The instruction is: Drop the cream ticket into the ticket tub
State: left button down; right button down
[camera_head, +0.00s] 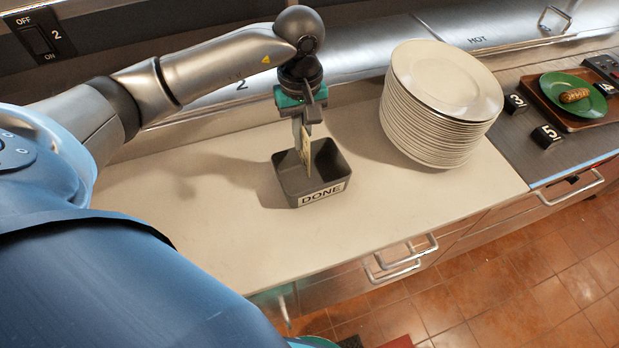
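The ticket tub (322,191) is a dark grey open box with a "DONE" label on its front, standing on the pale counter. My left gripper (302,123) is above the tub, pointing down, with its fingers closed on the cream ticket (306,148). The ticket hangs upright, seen nearly edge-on, and its lower part overlaps the tub's opening near the back left. I cannot tell exactly how far it reaches below the rim. My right gripper is not in view.
A tall stack of white plates (440,100) stands right of the tub. Further right are black number markers (546,136) and a green plate (572,95) with food on a wooden tray. The counter (215,225) left of the tub is clear. Drawer handles stick out below its front edge.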

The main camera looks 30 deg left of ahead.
pick_arm(q)
jog(key=shift+f+b, duration=0.3)
jog(key=shift+f, duration=0.6)
jog(key=c, duration=1)
grip_release()
notch_tip(320, 180, up, 15)
jog(key=shift+r, duration=0.2)
dwell(0.4)
